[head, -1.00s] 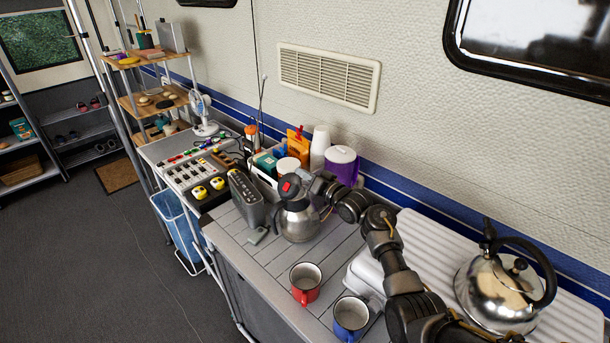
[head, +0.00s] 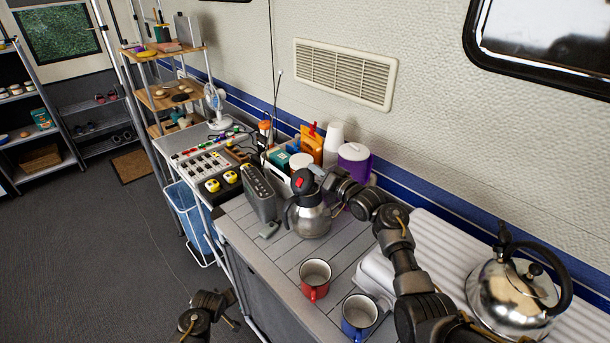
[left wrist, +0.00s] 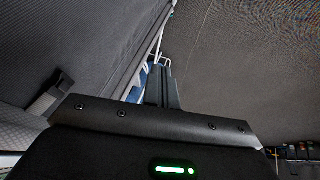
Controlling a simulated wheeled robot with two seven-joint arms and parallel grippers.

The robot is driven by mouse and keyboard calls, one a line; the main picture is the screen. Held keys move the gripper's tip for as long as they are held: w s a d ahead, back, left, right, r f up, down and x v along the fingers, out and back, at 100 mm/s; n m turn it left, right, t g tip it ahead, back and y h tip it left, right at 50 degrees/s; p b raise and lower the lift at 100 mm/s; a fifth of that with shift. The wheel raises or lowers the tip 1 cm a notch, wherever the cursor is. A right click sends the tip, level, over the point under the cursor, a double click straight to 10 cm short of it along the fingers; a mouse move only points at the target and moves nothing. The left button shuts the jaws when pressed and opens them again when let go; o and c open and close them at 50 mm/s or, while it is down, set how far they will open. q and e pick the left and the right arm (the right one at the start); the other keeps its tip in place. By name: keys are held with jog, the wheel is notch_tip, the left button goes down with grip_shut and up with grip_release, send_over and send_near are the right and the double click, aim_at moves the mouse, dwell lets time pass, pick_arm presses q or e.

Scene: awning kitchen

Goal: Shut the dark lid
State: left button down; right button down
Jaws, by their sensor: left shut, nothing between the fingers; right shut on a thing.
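A steel jug (head: 311,219) stands on the slatted counter in the head view. Its dark lid (head: 301,186), with a red patch, appears tilted up at the top; its exact angle is hard to tell. My right gripper (head: 319,174) reaches in from the right and is shut at the lid's right edge, its fingertips partly hidden. My left gripper (head: 232,308) is low in the head view, over the floor in front of the counter, away from the jug. In the left wrist view its fingers (left wrist: 162,86) are together and empty.
A red mug (head: 315,279) and a blue mug (head: 358,316) stand in front of the jug. A grey box-shaped device (head: 258,192) is to its left, a purple container (head: 354,163) behind it. A steel kettle (head: 512,288) stands at right. The floor at left is open.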

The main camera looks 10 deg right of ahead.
pick_arm(q)
jog(key=w+d+r+n, duration=0.1)
jog(key=w+d+r, duration=0.1)
jog(key=w+r, duration=0.2)
jog(key=w+d+r+n+t, duration=0.1)
jog(key=w+r, duration=0.3)
jog(key=r, duration=0.6)
jog(key=w+d+r+n+t, duration=0.1)
jog(key=w+d+r, duration=0.3)
jog(key=r, duration=0.3)
jog(key=shift+w+r, duration=0.25)
jog(key=shift+r, duration=0.15)
jog(key=s+d+r+n+t+h, duration=0.15)
jog(key=s+d+r, duration=0.25)
jog(key=d+r, duration=0.7)
jog(key=s+d+r+t, duration=0.2)
jog(key=s+d+r, duration=0.35)
jog(key=r, duration=0.85)
send_near(306, 174)
jog(key=w+a, duration=0.2)
jog(key=w, duration=0.2)
jog(key=shift+w+d+f, duration=0.2)
jog(key=shift+d+f, duration=0.25)
jog(key=shift+f, duration=0.15)
jog(key=shift+w+d+f, duration=0.2)
jog(key=shift+d+f, duration=0.2)
jog(key=shift+f, duration=0.2)
jog(key=shift+w+d+f, duration=0.15)
jog(key=shift+d+f, duration=0.25)
